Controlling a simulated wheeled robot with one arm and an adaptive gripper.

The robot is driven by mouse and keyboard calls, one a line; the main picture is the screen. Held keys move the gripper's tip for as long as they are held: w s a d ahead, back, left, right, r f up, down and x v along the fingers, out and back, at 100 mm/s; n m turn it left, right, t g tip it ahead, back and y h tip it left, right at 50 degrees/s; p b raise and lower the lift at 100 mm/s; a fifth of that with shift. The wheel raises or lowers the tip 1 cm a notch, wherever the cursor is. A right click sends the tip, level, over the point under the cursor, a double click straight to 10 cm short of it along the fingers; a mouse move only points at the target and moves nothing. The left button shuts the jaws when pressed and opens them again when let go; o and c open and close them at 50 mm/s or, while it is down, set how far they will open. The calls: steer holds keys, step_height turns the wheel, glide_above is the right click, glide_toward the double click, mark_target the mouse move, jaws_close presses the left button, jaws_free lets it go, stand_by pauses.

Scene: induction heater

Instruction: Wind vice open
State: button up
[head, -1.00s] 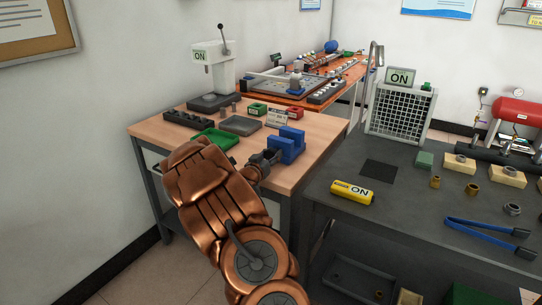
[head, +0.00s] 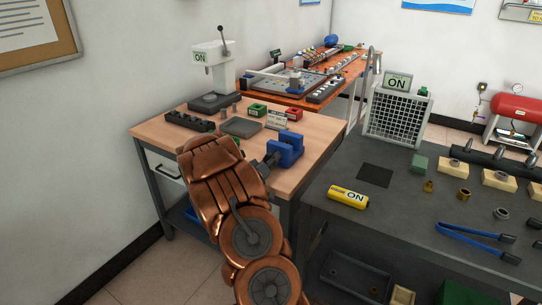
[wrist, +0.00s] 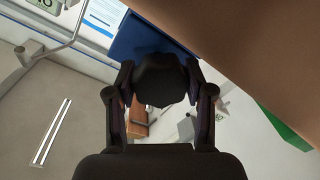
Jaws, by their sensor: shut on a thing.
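The blue vice (head: 287,152) stands at the right front part of the wooden bench. My gripper (head: 268,164) is at its near left side, partly hidden by my copper arm. In the wrist view, my gripper (wrist: 160,90) has its two fingers on either side of a dark rounded piece, the vice handle (wrist: 160,78), and is shut on it. The blue body of the vice (wrist: 138,38) shows just behind the handle. The gap between the vice jaws cannot be judged clearly.
The wooden bench (head: 318,138) also holds a grey tray (head: 241,127), a green bin (head: 257,109), a red bin (head: 293,114) and a drill press (head: 213,75).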

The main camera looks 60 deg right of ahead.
steer(key=shift+a+f+n, duration=0.1)
steer(key=shift+n, duration=0.2)
steer(key=o, duration=1.2)
steer(key=a, duration=0.4)
steer(key=s+a, duration=0.1)
steer(key=a, duration=0.7)
steer(key=shift+s+r, duration=0.2)
steer(key=shift+r, duration=0.15)
